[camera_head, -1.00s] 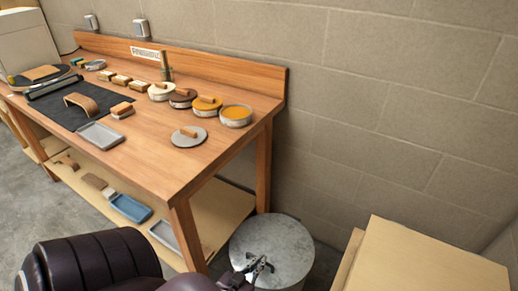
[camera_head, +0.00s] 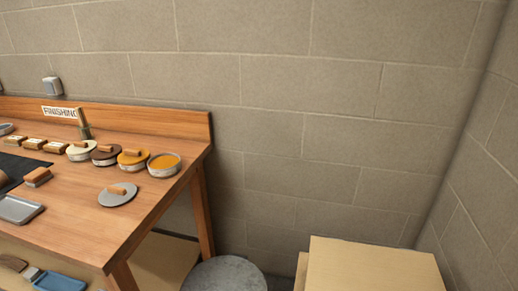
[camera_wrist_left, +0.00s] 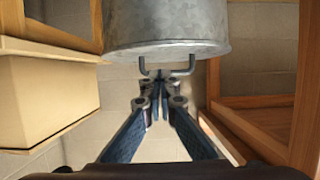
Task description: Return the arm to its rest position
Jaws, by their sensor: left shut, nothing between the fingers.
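My left gripper (camera_wrist_left: 159,80) shows in the left wrist view with its fingers together and nothing between them. Its tips point toward a grey galvanized metal bin (camera_wrist_left: 165,32) with a wire handle (camera_wrist_left: 182,68). The tips overlap the handle's area in the picture; I cannot tell if they touch it. In the head view the round top of the metal bin (camera_head: 225,276) shows at the bottom edge, and neither of my arms is visible. My right gripper is in no current view.
A wooden workbench (camera_head: 130,217) with a grey disc (camera_head: 118,195), round tins and brushes stands at left in the head view. A pale wooden box (camera_head: 370,268) stands right of the bin. Block walls close the back and right. Wooden frames flank the bin in the wrist view.

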